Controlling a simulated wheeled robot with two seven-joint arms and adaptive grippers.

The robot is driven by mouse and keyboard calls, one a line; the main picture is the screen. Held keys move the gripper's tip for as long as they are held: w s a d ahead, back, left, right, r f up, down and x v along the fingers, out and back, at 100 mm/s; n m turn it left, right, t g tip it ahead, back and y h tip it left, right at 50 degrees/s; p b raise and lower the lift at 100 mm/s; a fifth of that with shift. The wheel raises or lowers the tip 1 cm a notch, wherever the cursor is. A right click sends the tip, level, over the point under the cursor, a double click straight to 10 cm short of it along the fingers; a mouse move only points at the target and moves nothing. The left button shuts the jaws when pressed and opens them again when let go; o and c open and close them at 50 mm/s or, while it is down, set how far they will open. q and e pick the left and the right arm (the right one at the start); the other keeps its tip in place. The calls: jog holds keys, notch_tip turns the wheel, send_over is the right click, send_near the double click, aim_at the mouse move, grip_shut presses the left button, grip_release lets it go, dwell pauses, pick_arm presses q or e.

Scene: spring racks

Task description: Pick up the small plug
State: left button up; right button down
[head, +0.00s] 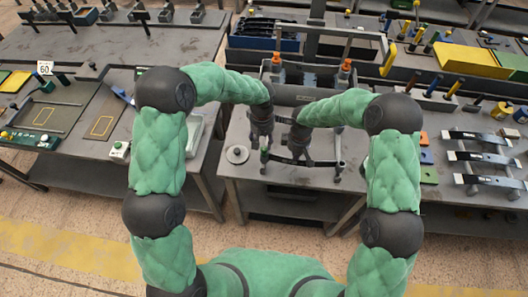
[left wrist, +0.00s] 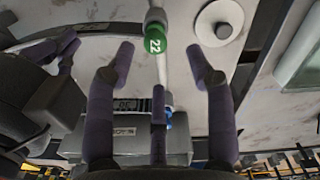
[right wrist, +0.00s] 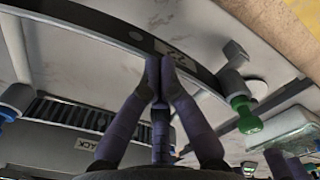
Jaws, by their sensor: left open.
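A small green cylindrical piece marked 22 (left wrist: 155,40) sits at the end of a pale rod and looks like a plug. It also shows in the right wrist view (right wrist: 243,115) and faintly in the head view (head: 264,155). I cannot tell for sure that it is the small plug. My left gripper (left wrist: 160,52) is open, with its fingertips on either side of the green piece, apart from it. My right gripper (right wrist: 160,66) has its fingertips together, near a dark curved bar labelled 22 (right wrist: 120,32). No object shows between them.
A round metal disc with a knob (left wrist: 219,20) lies on the grey bench; it also shows in the head view (head: 237,154). A grey box (right wrist: 60,135) stands beneath the bar. Orange-topped posts (head: 346,65) stand behind. Racks of metal bars (head: 480,155) are at right.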

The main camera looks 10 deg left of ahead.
aim_at(264, 149)
pick_arm(q)
jog(key=shift+s+d+f, duration=0.1)
jog(key=shift+d+f, duration=0.05)
jog(key=shift+f, duration=1.35)
jog(key=shift+s+d+f, duration=0.1)
jog(key=shift+d+f, duration=0.05)
jog(key=shift+f, duration=1.3)
jog(key=c, duration=1)
